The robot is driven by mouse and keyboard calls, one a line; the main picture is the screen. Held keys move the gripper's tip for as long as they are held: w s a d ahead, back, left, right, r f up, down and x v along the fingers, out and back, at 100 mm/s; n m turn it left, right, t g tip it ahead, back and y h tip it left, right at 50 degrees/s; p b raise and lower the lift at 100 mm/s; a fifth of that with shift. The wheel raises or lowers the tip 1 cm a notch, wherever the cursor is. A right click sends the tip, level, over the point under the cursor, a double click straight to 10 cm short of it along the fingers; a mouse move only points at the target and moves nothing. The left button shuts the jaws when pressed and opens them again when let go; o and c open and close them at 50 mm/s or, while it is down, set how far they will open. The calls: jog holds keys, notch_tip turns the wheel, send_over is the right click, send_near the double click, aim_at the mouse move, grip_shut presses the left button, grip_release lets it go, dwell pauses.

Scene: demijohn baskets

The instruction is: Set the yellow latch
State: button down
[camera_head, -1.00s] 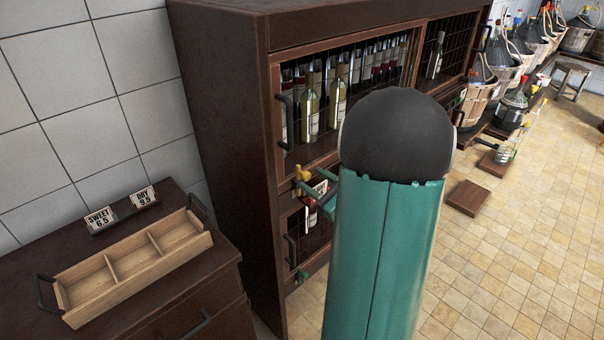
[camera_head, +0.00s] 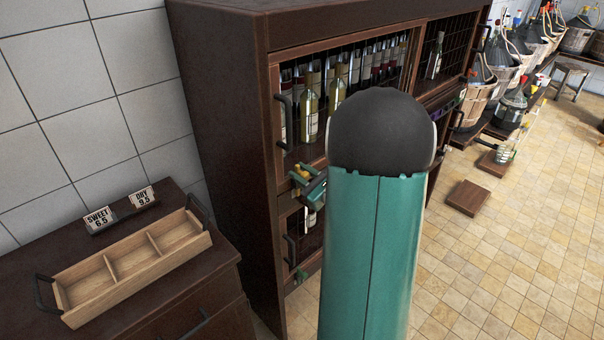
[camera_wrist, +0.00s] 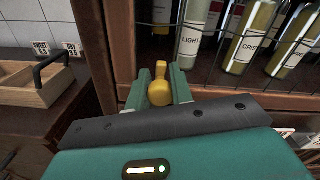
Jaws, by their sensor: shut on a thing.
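The yellow latch (camera_wrist: 159,93) sits on the front of the dark wooden cabinet. In the wrist view its rounded knob is between the two green fingers of my gripper (camera_wrist: 159,90), which is shut on it. A narrower yellow part rises behind the knob. In the head view the latch (camera_head: 302,170) shows small beside my gripper (camera_head: 310,182), just below the upper bottle compartment. My arm hides part of the cabinet front to its right.
Bottles (camera_head: 310,112) stand behind wire-mesh doors with a dark handle (camera_head: 283,120). A green latch (camera_head: 302,276) is lower on the cabinet. A divided wooden tray (camera_head: 130,268) rests on the left counter. Demijohn baskets (camera_head: 478,98) stand at the right; the tiled floor between is mostly clear.

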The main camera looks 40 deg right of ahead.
aim_at(292, 156)
jog(key=shift+r, duration=1.75)
jog(key=c, duration=1.2)
grip_release()
jog(key=shift+s+r, duration=0.15)
jog(key=shift+c, duration=0.2)
jog(key=s, duration=1.3)
jog(key=shift+s+d, duration=0.15)
jog(key=shift+s, duration=0.15)
